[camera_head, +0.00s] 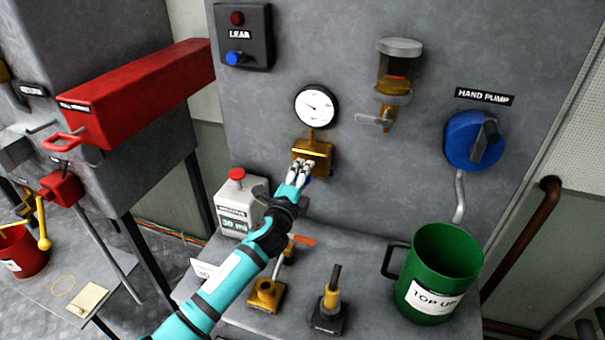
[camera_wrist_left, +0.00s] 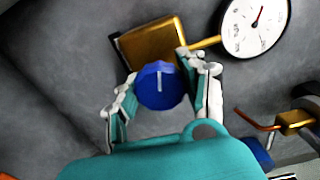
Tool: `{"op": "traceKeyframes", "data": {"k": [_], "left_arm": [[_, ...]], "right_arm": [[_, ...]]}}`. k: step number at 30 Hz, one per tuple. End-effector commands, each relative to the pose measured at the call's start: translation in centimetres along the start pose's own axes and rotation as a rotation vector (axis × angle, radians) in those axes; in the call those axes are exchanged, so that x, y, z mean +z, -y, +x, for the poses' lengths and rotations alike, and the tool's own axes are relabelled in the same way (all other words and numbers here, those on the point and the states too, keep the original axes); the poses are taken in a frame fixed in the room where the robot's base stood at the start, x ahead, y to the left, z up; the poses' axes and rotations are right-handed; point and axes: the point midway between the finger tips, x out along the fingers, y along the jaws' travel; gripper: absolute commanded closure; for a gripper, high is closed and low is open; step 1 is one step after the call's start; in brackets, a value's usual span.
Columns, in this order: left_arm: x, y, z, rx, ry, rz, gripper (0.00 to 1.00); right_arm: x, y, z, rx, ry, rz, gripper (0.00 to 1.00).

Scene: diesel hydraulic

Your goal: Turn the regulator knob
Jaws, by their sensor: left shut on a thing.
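The regulator is a brass block (camera_head: 312,153) on the grey panel, below a round white gauge (camera_head: 316,106). In the left wrist view the regulator knob (camera_wrist_left: 161,86) is blue with a pale line on its face, in front of the brass block (camera_wrist_left: 153,45). My left gripper (camera_head: 299,172) reaches up to the block and hides most of the knob in the head view. In the left wrist view its fingers (camera_wrist_left: 163,92) stand on both sides of the knob and are shut on it. My right gripper is not in view.
A green TOP UP bucket (camera_head: 440,273) stands on the shelf at right, below a blue hand pump (camera_head: 473,140). A grey box with a red button (camera_head: 237,202) stands left of my forearm. A brass valve (camera_head: 266,295) and a black-based lever (camera_head: 329,311) stand on the shelf.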

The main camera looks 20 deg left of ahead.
Motion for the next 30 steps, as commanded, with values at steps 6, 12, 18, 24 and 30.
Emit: {"op": "traceKeyframes", "data": {"k": [6,12,18,24,30], "left_arm": [[-0.04,-0.33,-0.07,0.006,-0.001,0.063,0.9],[-0.07,-0.36,-0.07,0.006,-0.001,0.079,0.9],[-0.08,-0.37,-0.07,0.006,-0.001,0.079,0.9],[-0.08,-0.37,-0.08,0.006,-0.001,0.078,0.48],[-0.05,-0.19,-0.04,0.003,-0.001,0.078,0.32]], "right_arm": [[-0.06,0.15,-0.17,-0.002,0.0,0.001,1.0],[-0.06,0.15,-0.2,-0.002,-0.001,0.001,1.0],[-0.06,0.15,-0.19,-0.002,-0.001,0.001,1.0],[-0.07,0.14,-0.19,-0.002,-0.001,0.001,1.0],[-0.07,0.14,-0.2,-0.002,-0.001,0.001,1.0]]}}
